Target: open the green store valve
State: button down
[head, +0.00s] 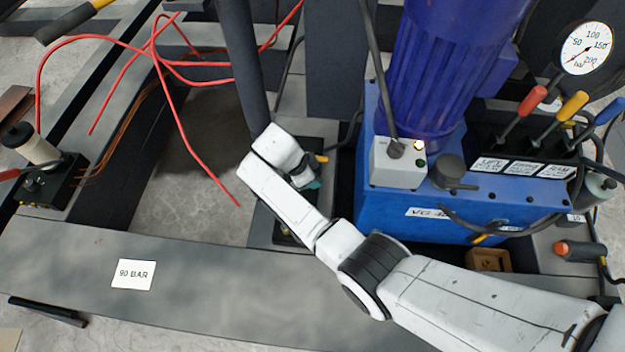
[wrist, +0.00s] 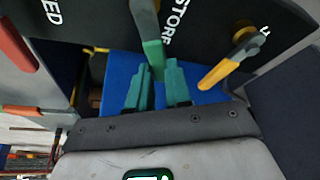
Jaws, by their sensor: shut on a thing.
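The green store valve lever (wrist: 147,30) hangs down from the top in the wrist view, beside the lettering STORE on a dark panel. Its lower end lies between the two teal fingers of my gripper (wrist: 160,78), which is shut on it. In the head view my gripper (head: 312,184) is at the dark block left of the blue power unit. The green lever cannot be made out there, as my arm and wrist cover it.
A yellow lever (wrist: 225,68) stands close on the right of my fingers, and a red-orange part (wrist: 14,45) is at the left. In the head view are a blue power unit (head: 455,218), red hoses (head: 165,75) and a 90 BAR sign (head: 133,275) on a grey beam.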

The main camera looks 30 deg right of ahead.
jog(key=w+n+t, duration=0.1)
jog(key=n, duration=0.2)
jog(key=shift+w+r+p, duration=0.1)
jog(key=shift+w+p, duration=0.1)
jog(key=shift+p, duration=0.1)
jog(key=n, duration=0.1)
jog(key=w+n+t, duration=0.1)
jog(key=n, duration=0.1)
jog(key=shift+w+a+n+y+p, duration=0.3)
jog(key=shift+p, duration=0.05)
jog(key=n, duration=0.1)
jog(key=w+n+t, duration=0.1)
jog(key=shift+a+n+y+p, duration=0.3)
jog(key=shift+a, duration=0.05)
jog(key=shift+w+a+n+t+y+p, duration=0.2)
jog(key=shift+w+a+n+t+y, duration=0.1)
jog(key=shift+n, duration=0.5)
jog(key=shift+w+a+n+t+y+p, duration=0.2)
jog(key=shift+a+n, duration=0.1)
jog(key=shift+n, duration=0.5)
jog(key=c, duration=1)
grip_release()
jog(key=shift+c, duration=0.2)
jog(key=p+v, duration=0.5)
jog(key=v, duration=0.5)
jog(key=shift+s+a+r, duration=0.2)
